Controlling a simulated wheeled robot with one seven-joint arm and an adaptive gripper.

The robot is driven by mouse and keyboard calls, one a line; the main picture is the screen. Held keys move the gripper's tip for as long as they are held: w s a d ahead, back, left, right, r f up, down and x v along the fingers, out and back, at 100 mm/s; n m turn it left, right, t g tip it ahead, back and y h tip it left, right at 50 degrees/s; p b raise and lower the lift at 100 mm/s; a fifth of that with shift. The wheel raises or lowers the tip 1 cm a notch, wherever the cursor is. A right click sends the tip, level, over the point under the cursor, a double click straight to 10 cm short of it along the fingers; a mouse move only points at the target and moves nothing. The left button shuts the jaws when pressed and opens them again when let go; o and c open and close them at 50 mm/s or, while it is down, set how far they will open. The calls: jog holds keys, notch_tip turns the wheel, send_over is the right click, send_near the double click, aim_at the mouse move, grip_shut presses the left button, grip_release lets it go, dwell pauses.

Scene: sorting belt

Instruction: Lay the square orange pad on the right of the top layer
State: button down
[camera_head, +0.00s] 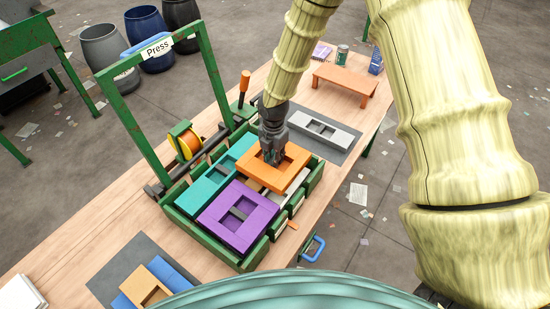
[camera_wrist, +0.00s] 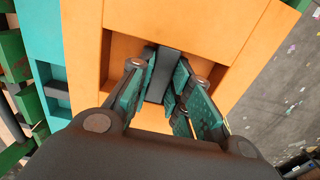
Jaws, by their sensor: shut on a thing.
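The square orange pad (camera_head: 262,177) has a square opening with a dark grip bar across it. My gripper (camera_head: 272,158) is shut on this bar. The orange pad also fills much of the wrist view (camera_wrist: 195,22), with my gripper (camera_wrist: 168,100) on the dark bar at its middle. The pad is over the right far part of the green press box (camera_head: 237,262), a little tilted in the picture. Whether it touches what is below cannot be told. A purple square pad (camera_head: 215,228) lies in the near part of the box, and a teal pad (camera_head: 187,200) lies at the left.
The green press frame (camera_head: 128,117) with the sign "Press" rises on the left, with a yellow and orange strap reel (camera_head: 187,141) beside the box. A white-grey pad (camera_head: 325,131) lies on a dark mat behind. An orange-tan block (camera_head: 146,288) and blue pieces lie in front. A small orange bench (camera_head: 345,82) stands farther back.

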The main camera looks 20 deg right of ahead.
jog(key=shift+s+r, duration=0.15)
jog(key=shift+r, duration=0.2)
jog(key=shift+w+a+f, duration=0.1)
jog(key=shift+w+f, duration=0.25)
jog(key=shift+w, duration=0.2)
jog(key=shift+s+r, duration=0.2)
jog(key=shift+s, duration=0.15)
jog(key=shift+s+f, duration=0.1)
jog(key=shift+s, duration=0.6)
jog(key=shift+f, duration=0.1)
jog(key=shift+w+f+b, duration=0.1)
jog(key=shift+f+b, duration=0.4)
jog(key=shift+f, duration=1.3)
jog(key=shift+f, duration=0.15)
